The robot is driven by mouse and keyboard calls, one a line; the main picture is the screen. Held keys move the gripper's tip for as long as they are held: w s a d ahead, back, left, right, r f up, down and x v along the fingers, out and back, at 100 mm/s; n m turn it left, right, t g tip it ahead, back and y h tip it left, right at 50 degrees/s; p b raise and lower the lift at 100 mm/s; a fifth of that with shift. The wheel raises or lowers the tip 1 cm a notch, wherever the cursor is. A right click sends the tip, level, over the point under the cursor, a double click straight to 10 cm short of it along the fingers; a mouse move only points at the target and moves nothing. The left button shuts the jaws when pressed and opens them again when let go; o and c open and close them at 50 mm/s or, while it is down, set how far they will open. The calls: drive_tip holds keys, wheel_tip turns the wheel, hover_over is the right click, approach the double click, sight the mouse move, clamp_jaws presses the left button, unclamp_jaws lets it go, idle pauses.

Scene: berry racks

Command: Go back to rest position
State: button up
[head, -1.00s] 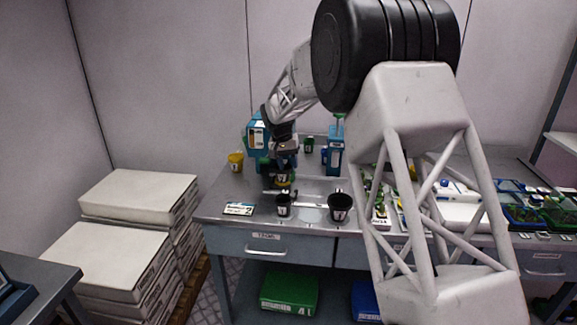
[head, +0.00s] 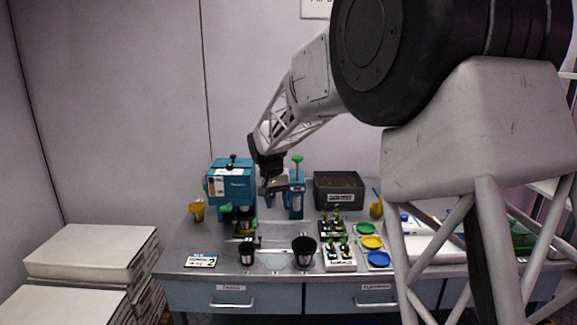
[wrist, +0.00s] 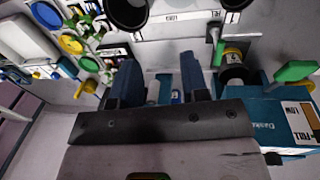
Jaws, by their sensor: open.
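My gripper (head: 278,189) hangs above the back of the steel bench, between a blue box-shaped machine (head: 231,184) on its left and a blue upright dispenser with a green top (head: 296,200). In the wrist view my gripper (wrist: 160,75) shows two dark blue fingers spread apart with nothing held between them. The blue machine also shows at the right of the wrist view (wrist: 275,118). A dark pot with a yellow band (head: 245,220) stands at the machine's front. Two empty-looking black pots, a left one (head: 247,256) and a right one (head: 304,254), stand near the bench's front.
Seedling trays (head: 340,257) and green, yellow and blue dishes (head: 371,242) lie right of the pots. A dark crate (head: 338,190) stands at the back. A yellow cup (head: 197,211) and a label card (head: 200,261) are at the left. White boxes (head: 92,251) are stacked beside the bench.

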drive_tip(key=s+d+r+y, duration=0.1)
drive_tip(key=s+d+r, duration=0.3)
drive_tip(key=s+d, duration=0.5)
drive_tip(key=s+d+r, duration=0.3)
drive_tip(key=s+d, duration=0.3)
drive_tip(key=s, duration=0.8)
drive_tip(key=s+d+f, duration=0.1)
drive_tip(key=s+d, duration=0.1)
drive_tip(key=s, duration=0.6)
drive_tip(key=s+d+f+t, duration=0.1)
drive_tip(key=s+d+f, duration=0.1)
drive_tip(key=s, duration=0.7)
drive_tip(key=s+d+f+t, duration=0.1)
drive_tip(key=s+d+f, duration=0.1)
drive_tip(key=s, duration=0.7)
drive_tip(key=shift+d+f, duration=0.25)
drive_tip(key=shift+d, duration=0.3)
